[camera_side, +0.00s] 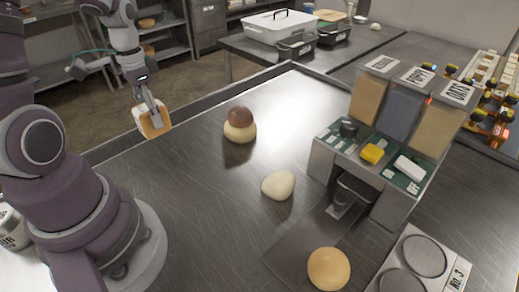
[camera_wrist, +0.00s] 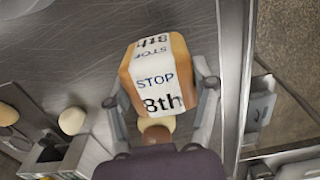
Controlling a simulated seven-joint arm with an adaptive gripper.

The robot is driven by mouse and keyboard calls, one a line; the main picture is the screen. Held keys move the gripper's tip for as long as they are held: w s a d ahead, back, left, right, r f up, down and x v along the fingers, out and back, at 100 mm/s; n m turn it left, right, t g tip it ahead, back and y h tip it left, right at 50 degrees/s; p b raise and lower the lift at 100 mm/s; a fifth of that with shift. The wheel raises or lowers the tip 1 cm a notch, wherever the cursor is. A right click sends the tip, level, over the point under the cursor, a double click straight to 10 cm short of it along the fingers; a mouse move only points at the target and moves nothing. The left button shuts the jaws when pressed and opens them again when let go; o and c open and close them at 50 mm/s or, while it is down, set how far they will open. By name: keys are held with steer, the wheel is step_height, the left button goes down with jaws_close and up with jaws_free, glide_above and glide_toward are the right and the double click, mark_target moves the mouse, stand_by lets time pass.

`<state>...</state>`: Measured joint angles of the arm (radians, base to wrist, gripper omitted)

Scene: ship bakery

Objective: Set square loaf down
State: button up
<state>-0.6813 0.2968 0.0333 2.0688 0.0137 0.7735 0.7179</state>
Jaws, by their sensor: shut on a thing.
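The square loaf (camera_side: 154,122) is a tan-brown block with a white band, at the far left side of the metal table (camera_side: 190,185). In the wrist view the loaf (camera_wrist: 128,78) shows the words "STOP" and "8th" on its band. My gripper (camera_side: 153,106) is shut on it, with one finger on each side in the wrist view (camera_wrist: 160,92). The loaf looks held up near the table's raised edge; I cannot tell how high it is. Its underside is hidden.
A brown ball (camera_side: 241,115) sits on a pale round bun (camera_side: 240,133). A pale dough lump (camera_side: 278,185) and a tan bun (camera_side: 328,269) lie nearer. A labelled bin stand (camera_side: 328,160) blocks the right. The middle left of the table is clear.

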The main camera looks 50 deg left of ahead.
step_height(320, 180, down, 8)
steer(key=shift+s+a+r, duration=0.1)
steer(key=o, duration=1.2)
steer(key=shift+c, duration=0.2)
steer(key=r, duration=1.2)
steer(key=shift+d+r, duration=0.25)
steer(key=d+r+t, duration=0.2)
steer(key=d+r, duration=0.1)
steer(key=d, duration=0.4)
steer(key=d+r+t, duration=0.3)
steer(key=d, duration=0.4)
steer(key=shift+s+d+t, duration=0.25)
steer(key=shift+t, duration=0.05)
steer(key=shift+r, duration=0.1)
